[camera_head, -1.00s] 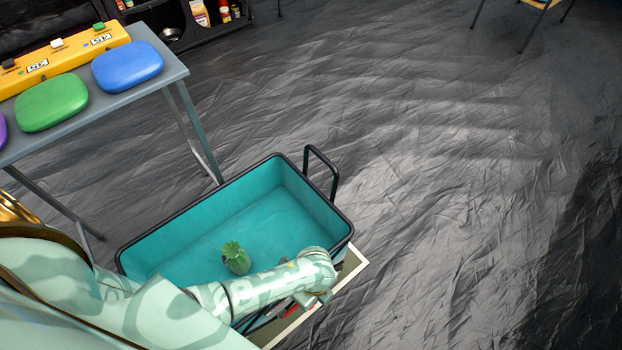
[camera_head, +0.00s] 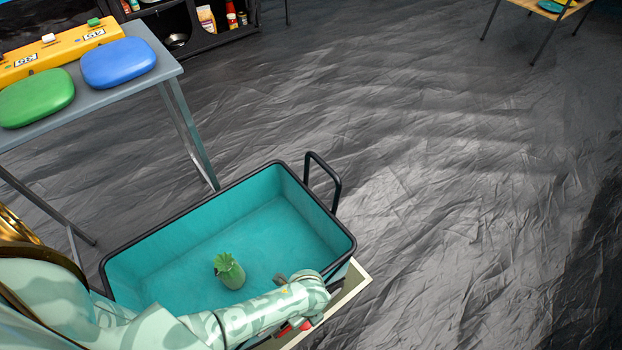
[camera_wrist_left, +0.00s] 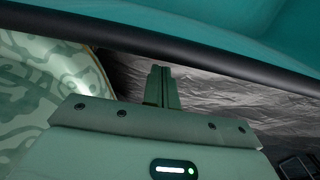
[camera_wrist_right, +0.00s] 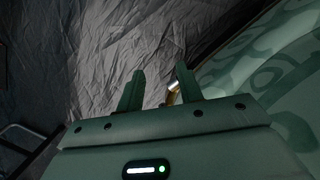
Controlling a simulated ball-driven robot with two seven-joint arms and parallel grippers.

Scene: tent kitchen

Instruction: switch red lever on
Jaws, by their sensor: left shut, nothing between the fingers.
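No red lever can be made out for certain. A small red part (camera_head: 305,325) shows under the end of my left arm in the head view, beside a cream edge; what it belongs to is unclear. A yellow box (camera_head: 75,50) with small white and green knobs and number labels stands on the grey table at upper left. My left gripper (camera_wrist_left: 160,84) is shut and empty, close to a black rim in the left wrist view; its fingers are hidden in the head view. My right gripper (camera_wrist_right: 160,78) is open and empty over dark floor, outside the head view.
A teal bin (camera_head: 170,230) with a black rim and handle holds a small green plant-like object (camera_head: 229,271). Green (camera_head: 36,98) and blue (camera_head: 118,63) pads lie on the grey table (camera_head: 135,95). Crinkled dark floor (camera_head: 450,180) at right is open.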

